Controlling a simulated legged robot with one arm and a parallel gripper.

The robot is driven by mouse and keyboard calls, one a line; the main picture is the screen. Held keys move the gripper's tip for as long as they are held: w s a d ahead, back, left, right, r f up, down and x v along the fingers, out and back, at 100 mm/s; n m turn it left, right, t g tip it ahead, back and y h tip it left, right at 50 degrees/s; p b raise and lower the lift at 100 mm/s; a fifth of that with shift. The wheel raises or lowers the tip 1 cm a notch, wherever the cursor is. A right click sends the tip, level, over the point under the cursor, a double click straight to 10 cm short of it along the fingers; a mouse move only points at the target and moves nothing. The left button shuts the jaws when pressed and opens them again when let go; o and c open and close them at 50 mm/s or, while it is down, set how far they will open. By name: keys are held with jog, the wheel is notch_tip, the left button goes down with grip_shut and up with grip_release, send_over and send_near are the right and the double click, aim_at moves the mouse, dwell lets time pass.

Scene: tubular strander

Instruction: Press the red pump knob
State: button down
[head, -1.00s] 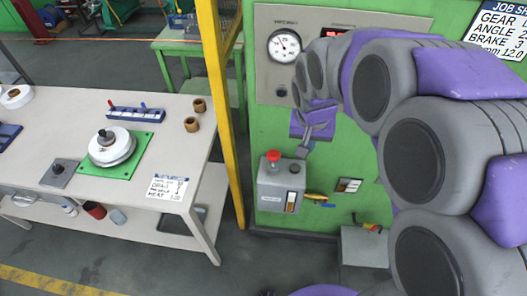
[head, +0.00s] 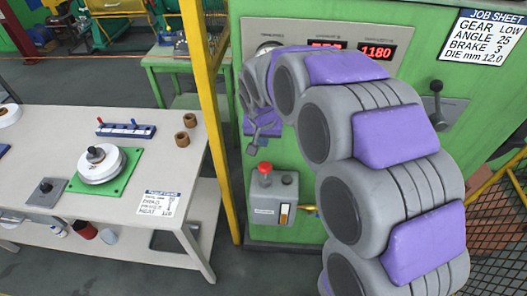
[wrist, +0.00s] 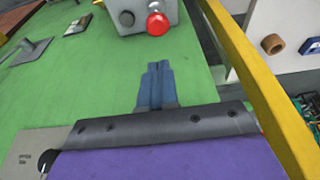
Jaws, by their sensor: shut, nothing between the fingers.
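The red pump knob (head: 265,168) sits on top of a grey box (head: 272,195) on the front of the green machine. In the wrist view the red knob (wrist: 158,24) shows near the top, on the grey box (wrist: 133,12). My gripper (head: 252,150) is above and slightly left of the knob in the head view, apart from it. In the wrist view my gripper (wrist: 157,66) has its fingers together, empty, with a gap between the tips and the knob.
A yellow post (head: 208,110) stands left of the box. Left of it is a white table (head: 30,120) with a green plate (head: 125,170) and brown rings. A job sheet (head: 490,35), a red display (head: 376,52) and a lever (head: 436,88) are on the machine at right.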

jog(key=b, duration=0.3)
send_near(264, 165)
jog(key=x, duration=0.5)
jog(key=shift+w+d+f, duration=0.1)
jog(key=shift+w, duration=0.1)
jog(key=shift+f, duration=0.7)
